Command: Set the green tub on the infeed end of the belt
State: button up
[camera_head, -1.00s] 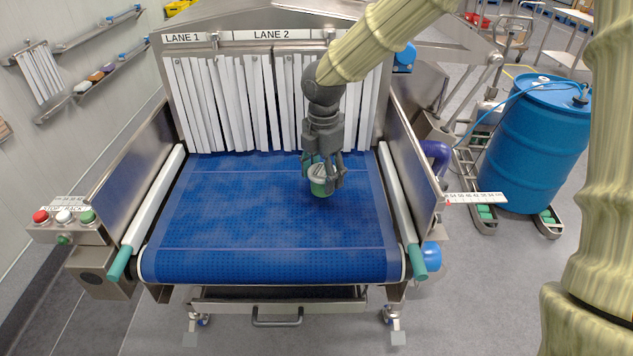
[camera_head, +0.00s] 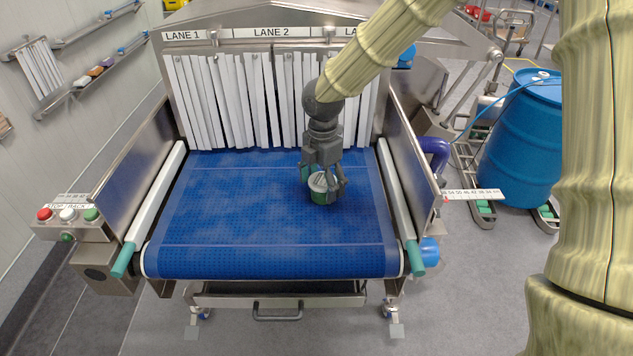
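The green tub (camera_head: 319,197), with a pale lid, is upright over the right half of the blue belt (camera_head: 240,215), between the white strip curtain and the belt's near end. My gripper (camera_head: 324,190) points down from above, and its grey fingers close around the tub's sides. The fingers hide part of the tub. I cannot tell whether the tub's base touches the belt or is slightly above it.
White curtain strips (camera_head: 230,100) hang behind the belt under lane labels. Metal side walls (camera_head: 412,150) flank it. A button box (camera_head: 70,222) stands at left and a blue drum (camera_head: 522,140) at right. The belt's left and near parts are clear.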

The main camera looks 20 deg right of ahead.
aim_at(322, 180)
jog(key=shift+r, duration=0.1)
notch_tip(322, 180, up, 12)
jog(key=b, duration=0.2)
dwell(0.7)
